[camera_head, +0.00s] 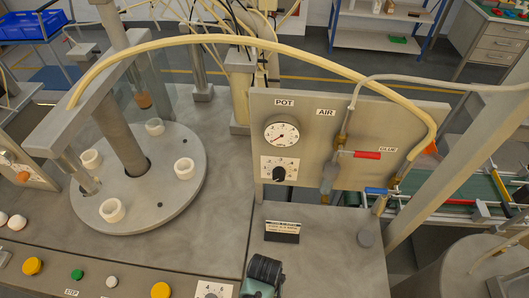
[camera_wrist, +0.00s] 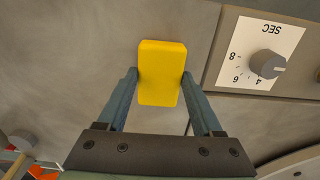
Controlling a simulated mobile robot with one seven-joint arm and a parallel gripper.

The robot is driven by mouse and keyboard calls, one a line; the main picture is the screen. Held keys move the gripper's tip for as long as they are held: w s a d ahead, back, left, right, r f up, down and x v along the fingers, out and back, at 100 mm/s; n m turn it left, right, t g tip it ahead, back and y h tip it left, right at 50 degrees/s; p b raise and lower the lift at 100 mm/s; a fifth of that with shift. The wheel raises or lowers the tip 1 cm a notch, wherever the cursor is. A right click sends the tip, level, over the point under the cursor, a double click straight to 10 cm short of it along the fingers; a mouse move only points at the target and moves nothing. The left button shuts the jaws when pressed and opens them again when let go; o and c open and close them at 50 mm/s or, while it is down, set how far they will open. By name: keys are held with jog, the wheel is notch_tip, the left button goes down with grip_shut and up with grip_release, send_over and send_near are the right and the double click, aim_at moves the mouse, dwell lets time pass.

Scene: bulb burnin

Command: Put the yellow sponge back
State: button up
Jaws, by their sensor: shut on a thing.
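The yellow sponge (camera_wrist: 161,72) is a small rounded block between the fingertips of my gripper (camera_wrist: 160,80) in the wrist view. My gripper is shut on it, one finger at each side, with its far end standing out past the fingertips. Grey metal surface shows behind the sponge; I cannot tell whether it touches that surface. In the head view, a dark and teal part of my arm (camera_head: 264,272) shows at the bottom edge, over the grey bench. The sponge is not visible in the head view.
A grey turntable (camera_head: 150,205) with white sockets stands at left. An upright panel (camera_head: 345,110) with gauge, knob and red-handled valve stands at right. A small label stand (camera_head: 282,231) is in front of it. Buttons and a seconds dial (camera_wrist: 268,64) line the front.

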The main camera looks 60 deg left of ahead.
jog(key=shift+f, duration=0.1)
jog(key=o, duration=1.2)
notch_tip(320, 180, up, 12)
